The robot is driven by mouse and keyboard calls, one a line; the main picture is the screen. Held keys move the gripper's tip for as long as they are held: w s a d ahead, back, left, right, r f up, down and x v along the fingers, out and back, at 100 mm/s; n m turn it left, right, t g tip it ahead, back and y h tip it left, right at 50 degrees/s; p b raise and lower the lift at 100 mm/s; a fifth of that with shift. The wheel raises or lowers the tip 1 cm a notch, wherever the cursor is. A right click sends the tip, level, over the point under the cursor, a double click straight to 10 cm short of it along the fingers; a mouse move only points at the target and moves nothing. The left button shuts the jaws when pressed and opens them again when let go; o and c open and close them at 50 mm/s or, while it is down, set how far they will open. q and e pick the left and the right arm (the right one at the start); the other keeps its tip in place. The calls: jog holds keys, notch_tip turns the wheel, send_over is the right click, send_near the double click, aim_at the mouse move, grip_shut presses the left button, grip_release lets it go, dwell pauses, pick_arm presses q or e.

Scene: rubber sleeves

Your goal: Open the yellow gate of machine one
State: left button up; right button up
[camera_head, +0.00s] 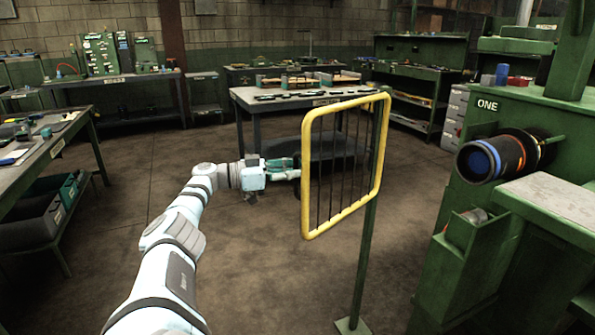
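The yellow gate (346,104) is a rounded frame with thin dark vertical bars. It stands beside a green post (364,265), to the left of machine one (468,210), which bears a "ONE" label. The gate's left side looks nearer to me than its right side. My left gripper (297,174) is at the gate's left upright, about mid-height. Its fingers point right toward the frame, and I cannot tell whether they grip it or only touch it. My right gripper is not in view.
A dark cylinder with a blue end (482,161) sticks out of the machine. A grey-topped table (262,104) stands behind the gate. A bench (60,140) runs along the left. The floor (270,270) left of the post is clear apart from my arm.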

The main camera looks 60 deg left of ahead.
pick_arm(q)
jog(key=v, duration=0.7)
jog(key=shift+s, duration=0.15)
jog(key=shift+c, duration=0.5)
